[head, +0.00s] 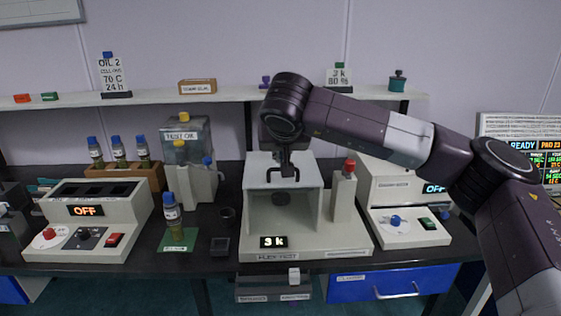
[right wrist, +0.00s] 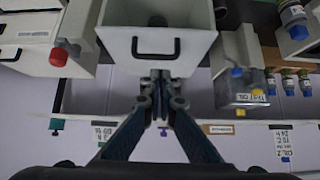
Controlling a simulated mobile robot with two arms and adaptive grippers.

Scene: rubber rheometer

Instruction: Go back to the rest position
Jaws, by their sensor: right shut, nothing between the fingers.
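My right arm reaches in from the right in the head view. Its right gripper (head: 284,178) points down in front of the top of the middle grey machine (head: 352,236), which has an open-fronted chamber and a display reading "3 k". In the right wrist view the fingers of the right gripper (right wrist: 159,78) are together and empty. They are close to a black handle (right wrist: 155,55) on the pale box-like part of the machine. Whether they touch it I cannot tell. My left gripper is not in view.
Left of the machine stand a vial (head: 172,212) on a green pad, a "TEST OIL" container (head: 181,134) and a unit showing OFF (head: 86,210). Right of it is another OFF unit (head: 410,227). A shelf (head: 225,95) with signs runs behind.

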